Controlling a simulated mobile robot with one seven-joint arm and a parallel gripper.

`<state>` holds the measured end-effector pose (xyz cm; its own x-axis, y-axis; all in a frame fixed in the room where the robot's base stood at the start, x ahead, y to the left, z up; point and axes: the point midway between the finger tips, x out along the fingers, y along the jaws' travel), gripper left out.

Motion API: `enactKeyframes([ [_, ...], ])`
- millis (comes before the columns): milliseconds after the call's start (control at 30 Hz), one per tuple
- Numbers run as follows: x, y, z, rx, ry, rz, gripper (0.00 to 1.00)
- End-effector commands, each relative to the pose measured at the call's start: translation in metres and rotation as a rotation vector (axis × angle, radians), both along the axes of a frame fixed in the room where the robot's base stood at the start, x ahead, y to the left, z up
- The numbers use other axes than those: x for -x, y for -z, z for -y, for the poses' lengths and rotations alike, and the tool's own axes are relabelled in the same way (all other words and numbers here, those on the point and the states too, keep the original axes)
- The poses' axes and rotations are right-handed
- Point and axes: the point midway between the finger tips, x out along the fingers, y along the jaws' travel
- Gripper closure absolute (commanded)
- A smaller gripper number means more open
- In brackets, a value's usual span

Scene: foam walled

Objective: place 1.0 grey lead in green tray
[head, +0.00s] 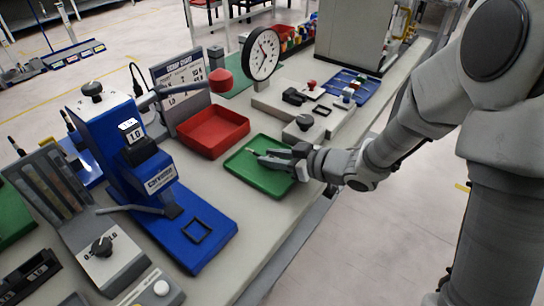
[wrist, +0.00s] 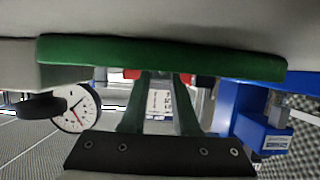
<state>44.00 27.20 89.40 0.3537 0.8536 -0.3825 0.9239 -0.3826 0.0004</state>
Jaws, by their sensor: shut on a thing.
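The green tray (head: 262,172) lies flat on the bench in the head view, and its green edge spans the top of the wrist view (wrist: 220,58). My gripper (head: 256,155) reaches in from the right, low over the tray, with its fingers pointing left. A small pale, thin thing, which I take for the grey lead (head: 251,150), shows at the fingertips, and the gripper is shut on it. In the wrist view the two fingers (wrist: 162,76) run up to the tray edge, and the lead cannot be made out. Whether it touches the tray floor I cannot tell.
A red tray (head: 213,132) stands just beyond the green tray. A blue machine (head: 140,165) marked 1.0 stands to the left. A dial gauge (head: 261,53) rises behind, beside a grey fixture block (head: 305,110). A blue tray (head: 352,86) lies farther back. The bench front edge is close.

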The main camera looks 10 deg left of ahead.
Motion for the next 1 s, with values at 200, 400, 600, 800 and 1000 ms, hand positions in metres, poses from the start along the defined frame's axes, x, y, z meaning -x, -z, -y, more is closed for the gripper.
enactKeyframes([
  [200,0.0,0.001,0.0,0.0,0.0,0.0,0.41],
  [400,0.0,0.001,0.0,0.0,0.0,0.0,0.41],
  [600,0.001,-0.007,0.006,0.001,0.002,-0.001,0.41],
  [800,0.014,-0.024,0.04,0.001,0.006,0.0,0.41],
  [1000,0.03,-0.039,0.076,0.001,0.005,0.0,0.41],
])
